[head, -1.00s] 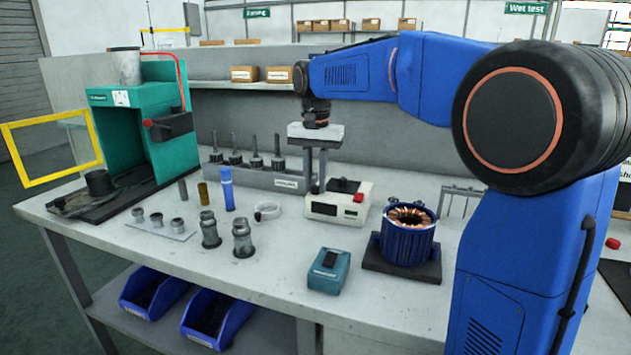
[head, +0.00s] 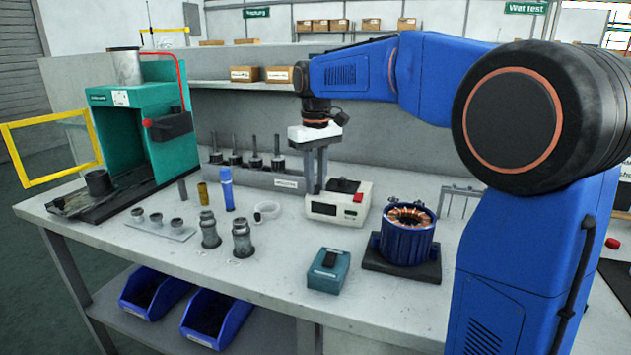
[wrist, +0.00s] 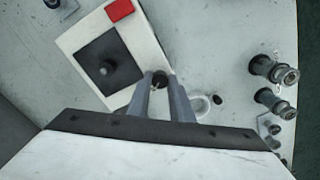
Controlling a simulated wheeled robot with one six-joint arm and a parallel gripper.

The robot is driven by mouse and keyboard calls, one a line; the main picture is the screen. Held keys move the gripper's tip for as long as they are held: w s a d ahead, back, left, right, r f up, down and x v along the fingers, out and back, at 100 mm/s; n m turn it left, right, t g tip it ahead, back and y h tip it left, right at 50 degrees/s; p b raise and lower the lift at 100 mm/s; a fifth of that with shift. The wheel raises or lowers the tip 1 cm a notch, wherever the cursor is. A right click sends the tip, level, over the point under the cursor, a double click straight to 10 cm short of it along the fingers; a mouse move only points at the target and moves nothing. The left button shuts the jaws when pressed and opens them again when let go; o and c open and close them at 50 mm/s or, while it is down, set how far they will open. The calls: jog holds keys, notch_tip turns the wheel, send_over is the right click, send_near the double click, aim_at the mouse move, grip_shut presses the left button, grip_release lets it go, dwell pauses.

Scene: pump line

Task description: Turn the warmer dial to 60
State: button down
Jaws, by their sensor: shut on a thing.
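The warmer (head: 322,213) is a white box with a dark display on its front, a dark plate on top and a red part at its right. In the wrist view the warmer (wrist: 152,52) is tilted, with the dark plate (wrist: 90,50) and the red part (wrist: 119,10). My gripper (head: 316,188) points down at the warmer's left rear in the head view. In the wrist view its fingers (wrist: 160,84) are closed on a small dark dial (wrist: 160,80) at the warmer's edge. The dial's markings and the display's reading cannot be made out.
A grey rack (head: 255,177) with several dark upright tools stands behind. A blue cylinder (head: 227,190) and a white ring (head: 267,211) are to the left. A teal box (head: 328,270) is in front, and a blue stator housing (head: 405,243) is at the right.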

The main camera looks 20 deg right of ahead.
aim_at(316, 186)
jog(key=shift+n, duration=1)
jog(key=c, duration=1.6)
grip_release()
jog(key=shift+o, duration=0.2)
jog(key=shift+r, duration=0.1)
notch_tip(316, 186, up, 17)
jog(key=shift+r, duration=0.15)
